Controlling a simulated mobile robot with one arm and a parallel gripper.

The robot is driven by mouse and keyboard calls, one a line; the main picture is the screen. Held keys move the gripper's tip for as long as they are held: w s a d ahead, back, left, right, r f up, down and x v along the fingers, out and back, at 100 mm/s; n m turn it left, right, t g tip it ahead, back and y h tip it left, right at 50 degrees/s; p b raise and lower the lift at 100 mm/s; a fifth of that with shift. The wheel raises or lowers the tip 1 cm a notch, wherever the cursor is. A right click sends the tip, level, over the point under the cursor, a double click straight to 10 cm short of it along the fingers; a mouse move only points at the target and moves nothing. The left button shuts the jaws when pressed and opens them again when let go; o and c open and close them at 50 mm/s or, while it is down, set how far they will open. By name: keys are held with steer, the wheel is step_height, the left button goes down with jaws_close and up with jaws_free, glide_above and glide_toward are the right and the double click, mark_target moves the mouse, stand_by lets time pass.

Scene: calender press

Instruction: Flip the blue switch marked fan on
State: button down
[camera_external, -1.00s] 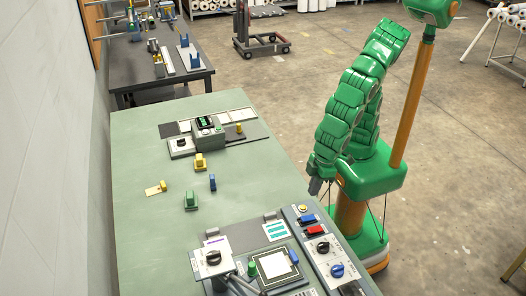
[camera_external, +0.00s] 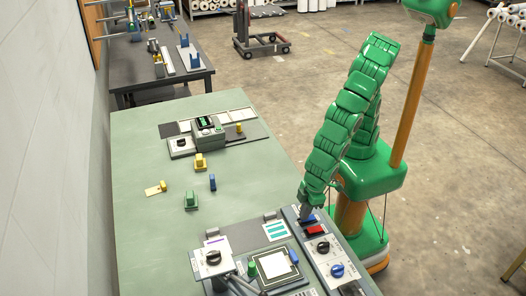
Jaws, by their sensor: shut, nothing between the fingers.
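The blue switch (camera_external: 312,218) sits on the grey control panel at the table's near right edge, just above the red switch (camera_external: 316,231) in the picture. My gripper (camera_external: 303,216) is shut and empty. Its tip is at the blue switch and covers part of it. I cannot tell whether it touches the switch or hovers just over it. The switch's marking and its position are too small and covered to read.
Below the red switch on the panel are a black knob (camera_external: 323,247) and a blue knob (camera_external: 337,270). To the left is a plate with a white square (camera_external: 276,264) and a green knob (camera_external: 252,269). The green table (camera_external: 150,235) is mostly clear at left.

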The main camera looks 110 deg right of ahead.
mark_target(315, 218)
stand_by(0.4)
steer(key=shift+w+f+g, duration=0.25)
steer(key=shift+f+g, duration=0.1)
steer(key=shift+g, duration=0.05)
steer(key=shift+s, duration=0.25)
steer(key=shift+s+r, duration=0.2)
steer(key=shift+s, duration=0.5)
steer(key=shift+r, duration=0.15)
step_height(315, 218, up, 13)
steer(key=s, duration=0.2)
steer(key=shift+s+r, duration=0.2)
steer(key=shift+s, duration=0.2)
stand_by(0.3)
